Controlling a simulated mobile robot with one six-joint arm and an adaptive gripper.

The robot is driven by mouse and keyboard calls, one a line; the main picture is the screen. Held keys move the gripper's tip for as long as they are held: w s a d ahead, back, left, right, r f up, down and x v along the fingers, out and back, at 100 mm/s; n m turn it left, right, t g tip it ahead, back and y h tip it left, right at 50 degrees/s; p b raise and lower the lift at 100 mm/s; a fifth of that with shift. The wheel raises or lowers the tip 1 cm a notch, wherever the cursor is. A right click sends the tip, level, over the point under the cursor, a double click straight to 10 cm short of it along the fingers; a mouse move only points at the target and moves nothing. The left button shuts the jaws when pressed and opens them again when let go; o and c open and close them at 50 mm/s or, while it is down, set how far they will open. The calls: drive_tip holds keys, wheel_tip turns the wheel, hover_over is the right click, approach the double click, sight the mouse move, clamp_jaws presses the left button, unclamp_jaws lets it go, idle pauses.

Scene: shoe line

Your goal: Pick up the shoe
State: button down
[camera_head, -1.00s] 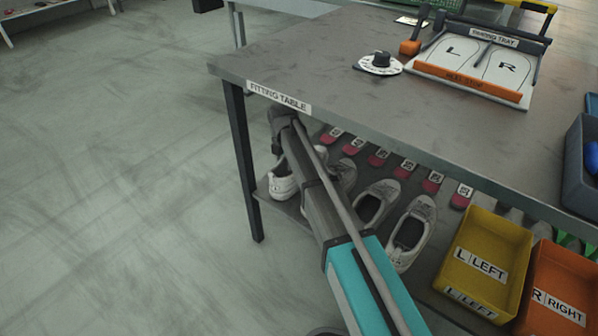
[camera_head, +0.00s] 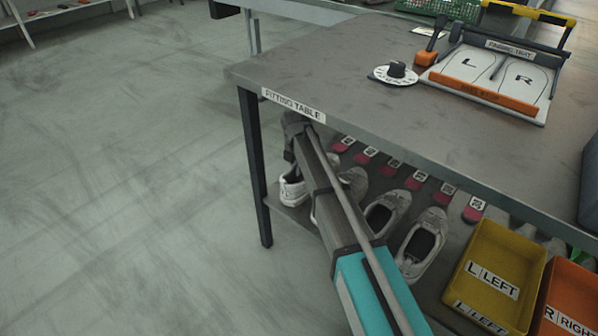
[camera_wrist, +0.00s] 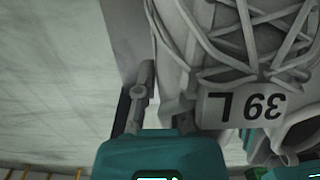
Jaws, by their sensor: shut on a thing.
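A white lace-up shoe (camera_wrist: 215,35) fills the upper right of the wrist view, close to the camera. It carries a white tag (camera_wrist: 247,107) that reads "39 L" upside down. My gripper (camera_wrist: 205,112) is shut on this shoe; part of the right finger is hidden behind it. In the head view a white shoe (camera_head: 291,190) shows beside my arm on the shelf under the fitting table (camera_head: 330,60). My arm hides much of that area, and my fingertips cannot be seen there.
Other shoes (camera_head: 421,243) stand on the low shelf, with several pink-and-white tags behind them. A yellow LEFT bin (camera_head: 491,270) and an orange RIGHT bin (camera_head: 570,295) are at lower right. A table leg (camera_head: 256,165) is left of my arm. The left floor is clear.

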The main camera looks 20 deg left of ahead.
drive_tip(key=shift+r+p, duration=4.8)
drive_tip(key=shift+r, duration=0.15)
drive_tip(key=shift+w+d+r, duration=0.1)
drive_tip(key=shift+w, duration=0.15)
